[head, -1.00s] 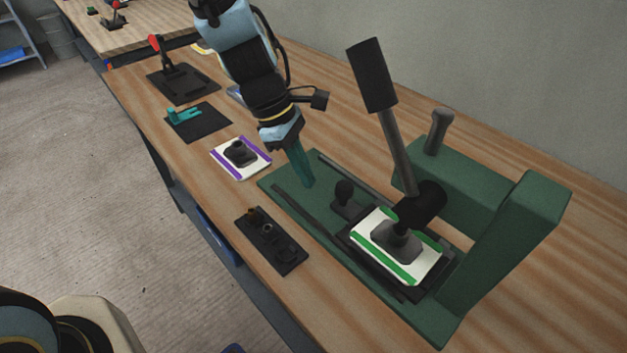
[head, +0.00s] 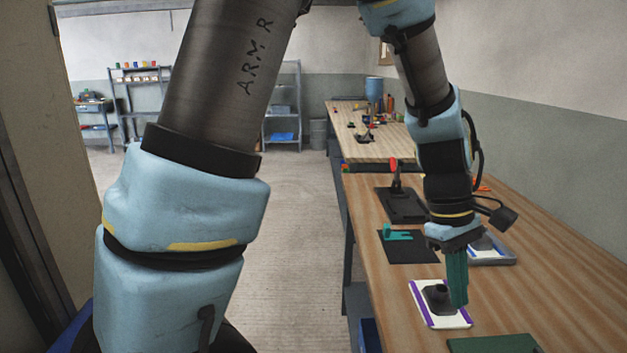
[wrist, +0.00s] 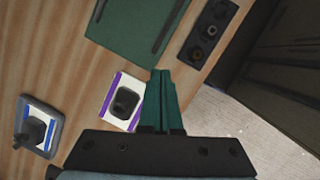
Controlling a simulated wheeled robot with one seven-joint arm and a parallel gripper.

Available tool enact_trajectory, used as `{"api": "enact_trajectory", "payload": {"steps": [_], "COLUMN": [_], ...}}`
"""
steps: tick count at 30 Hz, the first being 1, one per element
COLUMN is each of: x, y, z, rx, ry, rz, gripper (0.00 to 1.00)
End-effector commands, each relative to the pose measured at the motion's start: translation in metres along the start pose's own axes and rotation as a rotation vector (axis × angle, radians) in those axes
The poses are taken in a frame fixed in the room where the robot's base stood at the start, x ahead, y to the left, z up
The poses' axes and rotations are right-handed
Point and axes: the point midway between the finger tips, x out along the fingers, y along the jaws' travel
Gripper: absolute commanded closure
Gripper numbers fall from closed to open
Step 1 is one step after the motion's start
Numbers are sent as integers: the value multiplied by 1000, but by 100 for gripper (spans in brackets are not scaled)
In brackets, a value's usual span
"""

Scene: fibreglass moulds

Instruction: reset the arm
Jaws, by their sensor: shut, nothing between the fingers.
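My gripper (head: 458,302) is shut and empty, its green fingers pointing down above the wooden bench. In the head view its tips overlap the right side of a white plate with purple edges and a dark knobbed block (head: 437,298). The gripper also shows in the wrist view (wrist: 161,72), where its fingers are together and the purple-edged plate (wrist: 110,110) lies beside them to the left. My arm reaches down from the top of the head view.
A green base (head: 495,344) shows at the bottom of the head view. A grey tray (head: 505,258) lies right of my gripper. A black mat with a teal piece (head: 400,236) and a red-handled clamp (head: 397,180) stand farther back. A dark holed strip (wrist: 207,35) lies on the bench.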

Motion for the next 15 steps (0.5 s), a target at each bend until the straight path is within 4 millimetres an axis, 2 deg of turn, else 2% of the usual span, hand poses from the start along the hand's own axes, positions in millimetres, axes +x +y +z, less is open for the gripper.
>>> {"api": "enact_trajectory", "payload": {"steps": [1,3,5,6,10,12,15], "x": [-12,-26,-38,-46,-66,-74,-81], "y": [-16,-43,-71,-91,-159,-192,-230], "z": [-32,-74,-107,-126,-173,-188,-200], "rx": [17,72,122,157,263,314,375], "ry": [39,101,155,190,289,329,367], "rz": [17,31,31,28,-5,-31,-67], "gripper": [100,100,100,100,100,100,100]}}
